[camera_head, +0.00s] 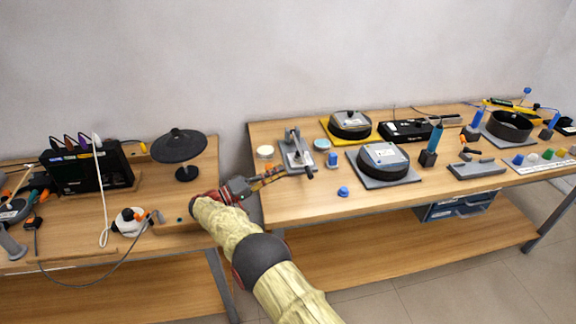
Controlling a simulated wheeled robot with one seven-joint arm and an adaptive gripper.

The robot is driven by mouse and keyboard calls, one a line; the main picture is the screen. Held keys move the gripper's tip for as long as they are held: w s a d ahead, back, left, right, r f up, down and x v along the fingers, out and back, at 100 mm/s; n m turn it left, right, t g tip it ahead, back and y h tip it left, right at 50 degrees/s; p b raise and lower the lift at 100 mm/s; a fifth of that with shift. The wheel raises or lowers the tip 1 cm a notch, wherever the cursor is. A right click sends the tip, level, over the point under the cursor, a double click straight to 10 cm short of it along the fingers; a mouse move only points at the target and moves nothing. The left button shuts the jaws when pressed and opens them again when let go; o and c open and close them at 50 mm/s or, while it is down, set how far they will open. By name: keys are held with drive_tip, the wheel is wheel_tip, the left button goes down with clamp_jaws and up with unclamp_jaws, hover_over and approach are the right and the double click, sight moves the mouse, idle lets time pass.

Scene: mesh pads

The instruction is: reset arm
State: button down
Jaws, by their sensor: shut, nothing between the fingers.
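My gripper (272,177) is at the end of my arm, which reaches in from the bottom of the picture with a pale yellow cover. The gripper is shut and holds nothing. It points right, above the left end of the right-hand table, close to a grey metal fixture (296,150) with a dark lever. From this view I cannot tell whether the fingertips touch the fixture.
A dark round disc on a stand (180,147) and a black box (86,168) stand on the left table (190,213). The right table (315,194) holds round pads (383,159) and a blue knob (343,191). A gap separates the tables.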

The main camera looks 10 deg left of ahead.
drive_tip(key=shift+s+a+f, duration=0.15)
drive_tip(key=shift+a, duration=0.25)
drive_tip(key=s+d+r+g+y, duration=0.1)
drive_tip(key=d+r+g, duration=0.1)
drive_tip(key=d+r, duration=0.35)
drive_tip(key=d+r+g+y+p, duration=0.1)
drive_tip(key=d+r+g, duration=0.15)
drive_tip(key=d, duration=0.65)
drive_tip(key=s+d+r+g+y, duration=0.1)
drive_tip(key=d+r+g, duration=0.1)
drive_tip(key=d+r, duration=0.35)
drive_tip(key=s+d+r+m+g+y, duration=0.1)
drive_tip(key=s+d+r+g+y, duration=0.1)
drive_tip(key=s+d, duration=0.65)
drive_tip(key=s+d+r+g+y+p, duration=0.1)
drive_tip(key=s+d+y, duration=0.2)
drive_tip(key=s+d, duration=0.35)
drive_tip(key=s+d+r+y, duration=0.2)
drive_tip(key=s+d+y, duration=0.15)
drive_tip(key=s, duration=0.65)
drive_tip(key=s+f+m+t+y+p, duration=0.1)
drive_tip(key=s+f+m+t+y, duration=0.1)
drive_tip(key=s, duration=1.4)
wheel_tip(320, 180, down, 2)
drive_tip(key=shift+s+a+y, duration=0.2)
drive_tip(key=shift+y, duration=0.55)
